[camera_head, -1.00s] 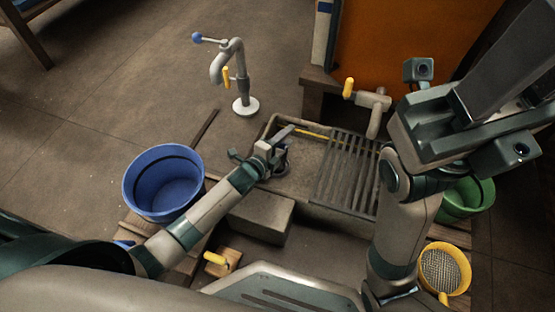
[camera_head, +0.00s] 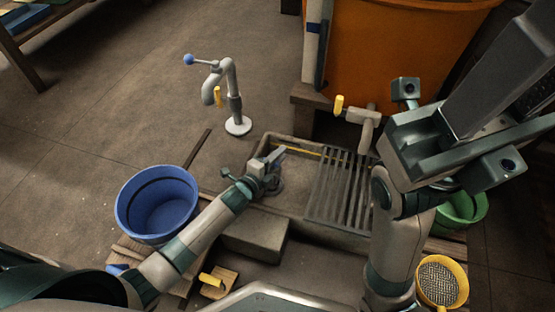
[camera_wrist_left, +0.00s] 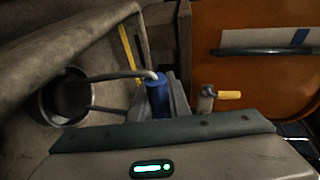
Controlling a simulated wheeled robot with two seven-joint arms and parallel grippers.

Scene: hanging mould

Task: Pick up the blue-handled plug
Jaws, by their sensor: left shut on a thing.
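My left gripper (camera_head: 268,166) reaches over the stone trough and is shut on the blue handle of the plug (camera_wrist_left: 157,96). In the left wrist view the blue handle stands between the fingers. A grey curved rod runs from its top toward a dark round opening or cup (camera_wrist_left: 62,98) at the left. Whether the plug's lower end is seated there I cannot tell. In the head view the gripper largely hides the handle. My right arm is folded up at the right, and its fingertips are not clearly visible.
The stone trough (camera_head: 222,193) has a slatted grate (camera_head: 342,190) on its right. A blue bucket (camera_head: 130,215) stands left, a green one (camera_head: 466,212) right. A yellow sieve (camera_head: 464,285) is at lower right. A blue-knobbed pipe (camera_head: 235,105) and an orange vat (camera_head: 390,60) stand behind.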

